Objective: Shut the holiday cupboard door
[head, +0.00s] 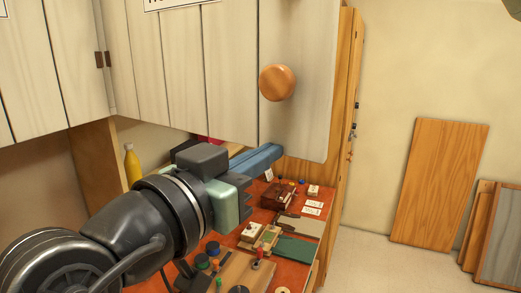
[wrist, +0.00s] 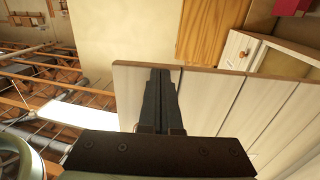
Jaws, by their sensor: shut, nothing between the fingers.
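The holiday cupboard door (head: 232,75) is a pale plank door with a round wooden knob (head: 277,82) near its right edge. A dark hinge (head: 104,59) shows at its left, and a partly cut-off sign hangs at its top. The door stands out at an angle, so it looks open. My gripper (head: 246,190) is below the door's lower edge in the head view. In the wrist view its shut, empty fingers (wrist: 160,75) overlap the planked door (wrist: 215,100) close to its edge. I cannot tell whether they touch it.
Below is a red-topped workbench (head: 318,228) with small tools, cards and a blue object (head: 256,158). A yellow bottle (head: 132,166) stands at the left. Wooden boards (head: 440,180) lean on the right wall. The floor (head: 365,262) at right is clear.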

